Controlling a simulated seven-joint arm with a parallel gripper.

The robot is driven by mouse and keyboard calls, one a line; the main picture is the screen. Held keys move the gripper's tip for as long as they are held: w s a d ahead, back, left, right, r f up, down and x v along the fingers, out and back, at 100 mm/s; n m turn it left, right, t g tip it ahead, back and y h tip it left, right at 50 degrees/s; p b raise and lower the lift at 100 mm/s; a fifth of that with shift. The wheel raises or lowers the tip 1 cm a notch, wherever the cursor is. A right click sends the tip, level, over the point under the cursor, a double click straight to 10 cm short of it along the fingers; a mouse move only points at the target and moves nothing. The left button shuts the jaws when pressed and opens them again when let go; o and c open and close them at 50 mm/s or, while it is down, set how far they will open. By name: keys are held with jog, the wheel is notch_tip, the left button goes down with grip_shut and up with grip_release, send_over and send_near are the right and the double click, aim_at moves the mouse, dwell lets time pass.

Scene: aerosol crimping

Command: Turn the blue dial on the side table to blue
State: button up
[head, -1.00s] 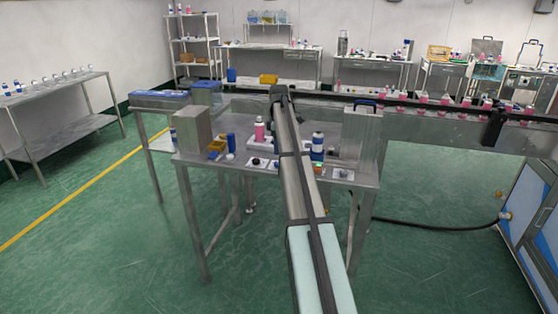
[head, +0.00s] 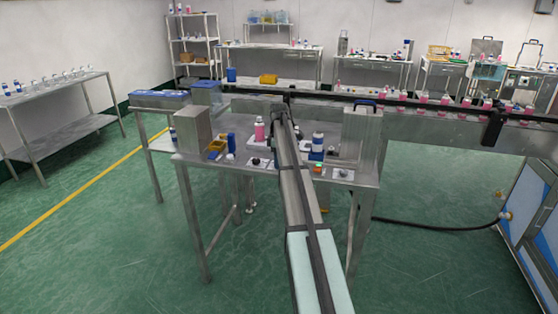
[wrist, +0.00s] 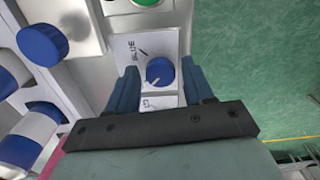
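The blue dial (wrist: 159,71) sits on a pale plate (wrist: 134,45) marked with the word BLUE, in the wrist view. A dark tick mark lies up and left of the dial, and a white mark on the dial faces the lower left. My gripper (wrist: 160,78) is open, its blue fingers on either side of the dial with small gaps. I cannot tell how deep the fingertips reach. In the head view my arm hides the gripper and the dial. The side table (head: 208,165) shows there.
A green button (wrist: 145,3) is just above the dial in the wrist view, and also shows in the head view (head: 319,167). Bare floor (wrist: 255,60) lies past the table edge on the right.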

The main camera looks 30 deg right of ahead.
jog(key=c, duration=0.8)
jog(key=shift+m, duration=0.3)
jog(key=m, duration=0.8)
jog(key=shift+a, duration=0.1)
jog(key=m, duration=0.9)
jog(key=shift+a, duration=0.1)
jog(key=shift+m, duration=0.3)
